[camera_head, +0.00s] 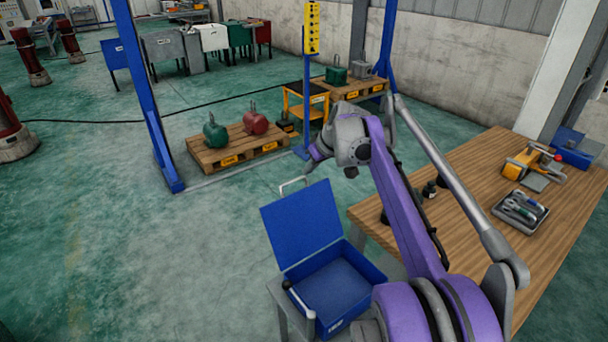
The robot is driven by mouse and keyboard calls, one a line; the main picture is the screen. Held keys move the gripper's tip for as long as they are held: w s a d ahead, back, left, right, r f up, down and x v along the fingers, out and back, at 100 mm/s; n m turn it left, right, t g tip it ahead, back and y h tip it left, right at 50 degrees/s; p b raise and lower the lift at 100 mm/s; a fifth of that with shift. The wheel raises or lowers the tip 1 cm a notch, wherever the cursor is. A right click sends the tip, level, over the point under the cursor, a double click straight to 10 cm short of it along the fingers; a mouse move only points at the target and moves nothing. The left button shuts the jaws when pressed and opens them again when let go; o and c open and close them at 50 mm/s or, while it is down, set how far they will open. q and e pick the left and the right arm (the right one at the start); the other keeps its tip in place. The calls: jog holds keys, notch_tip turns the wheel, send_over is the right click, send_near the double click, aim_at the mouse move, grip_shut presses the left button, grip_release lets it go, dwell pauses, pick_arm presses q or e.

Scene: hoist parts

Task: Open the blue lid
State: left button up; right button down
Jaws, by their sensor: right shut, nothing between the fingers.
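The blue lid (302,226) stands raised and tilted back from the blue box (368,262), so the box is open. A light metal handle (293,185) shows at the lid's upper edge. The inside of the box is visible and looks empty. The box rests on a grey stand at the lower middle. My right gripper (312,164) is up behind and to the right of the lid's top edge, apart from it. It is shut and empty. My left gripper is out of view.
A wooden table (460,200) stands right of the box, with a tool tray (521,212) and a yellow device (528,160). A pallet (206,158) with green and red hoist parts lies beyond, near a blue post (147,110). The green floor left of the box is clear.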

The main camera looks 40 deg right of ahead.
jog(key=shift+v, duration=1.65)
